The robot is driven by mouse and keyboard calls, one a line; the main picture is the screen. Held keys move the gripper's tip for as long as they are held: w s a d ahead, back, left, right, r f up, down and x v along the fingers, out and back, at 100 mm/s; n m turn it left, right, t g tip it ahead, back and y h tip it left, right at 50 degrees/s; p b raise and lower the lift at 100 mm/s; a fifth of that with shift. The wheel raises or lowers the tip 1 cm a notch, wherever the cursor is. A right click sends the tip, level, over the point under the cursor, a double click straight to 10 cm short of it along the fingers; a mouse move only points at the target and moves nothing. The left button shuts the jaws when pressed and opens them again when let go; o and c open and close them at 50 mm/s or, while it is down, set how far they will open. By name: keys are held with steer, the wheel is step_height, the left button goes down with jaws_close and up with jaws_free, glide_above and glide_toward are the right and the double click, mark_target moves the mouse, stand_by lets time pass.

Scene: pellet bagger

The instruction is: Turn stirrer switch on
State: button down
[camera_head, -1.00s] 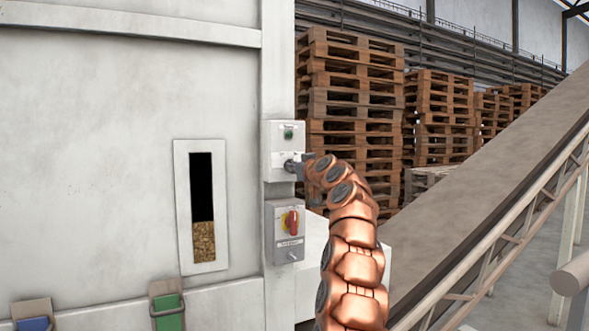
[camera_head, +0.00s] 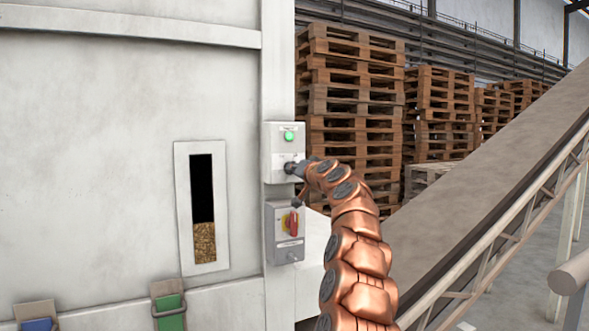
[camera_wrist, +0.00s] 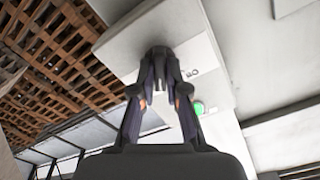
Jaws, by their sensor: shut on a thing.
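A light grey switch box (camera_head: 271,150) is fixed on the upright post, with a bright green lamp (camera_head: 289,136) at its top and a small dark knob below it. My gripper (camera_head: 291,167) is at that knob, reaching in from the right. In the wrist view, my gripper's fingertips (camera_wrist: 160,56) are shut on the knob, which they mostly hide. The green lamp (camera_wrist: 198,108) also shows there, lit, beside the right finger. The box's label is too small to read.
Stacked pallets (camera_head: 345,50) and a sloping conveyor (camera_head: 480,180) stand to the right.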

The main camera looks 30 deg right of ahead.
stand_by(0.4)
steer(key=c, duration=1.2)
jaws_free()
steer(key=shift+s, duration=0.15)
steer(key=shift+s+a, duration=0.15)
steer(key=shift+s, duration=1.8)
steer(key=shift+s+a, duration=0.15)
steer(key=shift+s, duration=1.8)
steer(key=shift+s+a, duration=0.15)
steer(key=shift+s, duration=1.8)
